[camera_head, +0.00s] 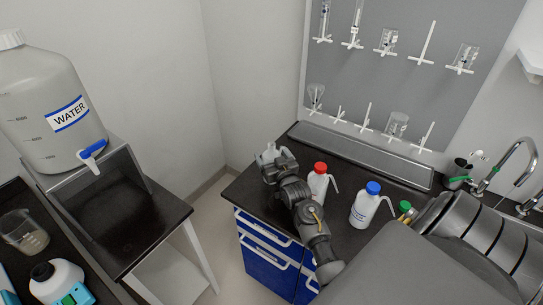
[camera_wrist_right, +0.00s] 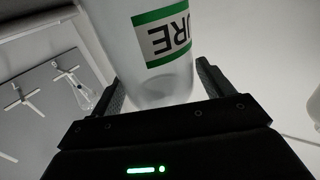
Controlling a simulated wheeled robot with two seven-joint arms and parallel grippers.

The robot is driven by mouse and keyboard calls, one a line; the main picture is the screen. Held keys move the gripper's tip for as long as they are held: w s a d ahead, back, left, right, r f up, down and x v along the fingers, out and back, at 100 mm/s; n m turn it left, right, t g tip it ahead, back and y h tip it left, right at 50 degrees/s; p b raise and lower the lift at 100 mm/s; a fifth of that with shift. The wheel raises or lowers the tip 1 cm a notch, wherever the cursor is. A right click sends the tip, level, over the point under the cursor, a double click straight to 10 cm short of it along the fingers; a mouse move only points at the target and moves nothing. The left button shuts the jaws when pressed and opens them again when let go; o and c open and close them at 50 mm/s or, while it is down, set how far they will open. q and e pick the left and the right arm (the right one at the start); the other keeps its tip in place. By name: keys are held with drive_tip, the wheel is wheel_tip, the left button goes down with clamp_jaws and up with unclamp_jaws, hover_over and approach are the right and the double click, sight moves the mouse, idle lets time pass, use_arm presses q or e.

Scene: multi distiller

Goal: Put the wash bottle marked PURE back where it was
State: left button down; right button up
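The wash bottle with the green-banded label, of which "URE" shows upside down, fills the upper middle of the right wrist view (camera_wrist_right: 165,72). My right gripper (camera_wrist_right: 163,85) has one finger on each side of it, seemingly touching, so it looks shut on the bottle. In the head view my right gripper (camera_head: 276,165) is at the counter's far left end, with the pale bottle (camera_head: 268,151) showing just beyond it, its lower part hidden. I cannot tell whether it touches the counter. My left gripper is not in view.
A red-capped bottle (camera_head: 318,182) and a blue-capped bottle (camera_head: 366,206) stand on the black counter (camera_head: 342,205). A green cap (camera_head: 405,206) shows beside my arm. A peg board (camera_head: 400,75) hangs behind. A WATER tank (camera_head: 55,105) stands on the left, across a gap.

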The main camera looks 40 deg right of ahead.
drive_tip(key=shift+r, duration=0.25)
drive_tip(key=b+v, duration=0.1)
drive_tip(key=v, duration=0.6)
drive_tip(key=shift+s+a+f+b, duration=0.1)
drive_tip(key=shift+s+b, duration=0.15)
drive_tip(key=shift+b, duration=0.15)
